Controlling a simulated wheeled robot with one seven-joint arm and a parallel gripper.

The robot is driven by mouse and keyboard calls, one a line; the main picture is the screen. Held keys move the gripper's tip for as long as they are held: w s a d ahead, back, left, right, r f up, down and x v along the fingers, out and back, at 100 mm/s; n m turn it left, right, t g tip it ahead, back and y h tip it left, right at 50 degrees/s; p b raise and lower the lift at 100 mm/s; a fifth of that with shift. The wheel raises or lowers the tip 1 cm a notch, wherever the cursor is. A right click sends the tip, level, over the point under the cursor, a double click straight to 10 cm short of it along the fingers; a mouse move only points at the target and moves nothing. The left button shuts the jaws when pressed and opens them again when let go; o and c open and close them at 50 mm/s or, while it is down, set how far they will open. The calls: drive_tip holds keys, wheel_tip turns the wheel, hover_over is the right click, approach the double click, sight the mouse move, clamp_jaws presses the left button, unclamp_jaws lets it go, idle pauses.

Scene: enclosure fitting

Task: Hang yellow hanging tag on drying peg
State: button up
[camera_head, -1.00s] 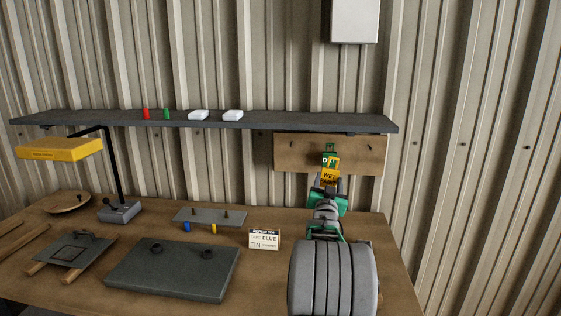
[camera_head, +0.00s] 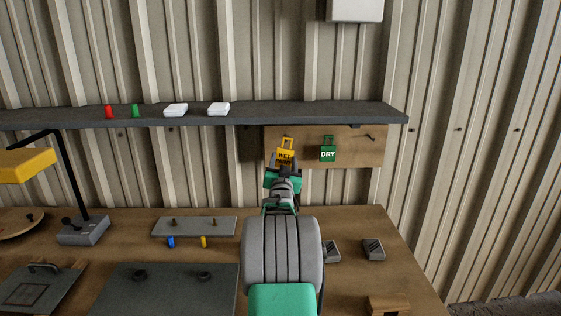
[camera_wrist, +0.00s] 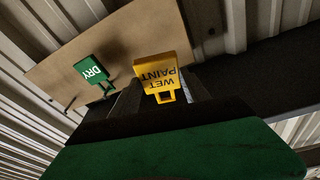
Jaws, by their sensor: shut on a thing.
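The yellow hanging tag (camera_head: 286,156), marked WET PAINT, is upright in my gripper (camera_head: 283,169), its square loop at the top. My gripper is shut on it in front of the left part of the wooden peg board (camera_head: 354,156). In the wrist view the tag (camera_wrist: 158,72) appears upside down between my fingers (camera_wrist: 160,92). A bare peg (camera_head: 370,138) juts from the right of the board. The left peg is hidden behind the tag and gripper. I cannot tell whether the loop is around it.
A green DRY tag (camera_head: 328,153) hangs on the board just right of the yellow tag. The dark shelf (camera_head: 300,113) overhangs the board closely. A grey plate with posts (camera_head: 194,227) and several parts lie on the bench below.

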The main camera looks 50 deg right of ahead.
drive_tip(key=shift+w+d+f+p, duration=0.15)
drive_tip(key=shift+w+d+p, duration=0.8)
drive_tip(key=shift+w+d, duration=0.35)
drive_tip(key=shift+w+d+f+p, duration=0.1)
drive_tip(key=shift+w+d+p, duration=0.9)
drive_tip(key=shift+d, duration=0.35)
drive_tip(key=shift+w+d+f+b, duration=0.2)
drive_tip(key=shift+f+b, duration=0.15)
drive_tip(key=shift+b, duration=0.2)
drive_tip(key=b, duration=0.2)
drive_tip(key=shift+w+d+f+b, duration=0.25)
drive_tip(key=shift+w+d+b, duration=0.05)
drive_tip(key=shift+w+b, duration=0.05)
drive_tip(key=o, duration=1.4)
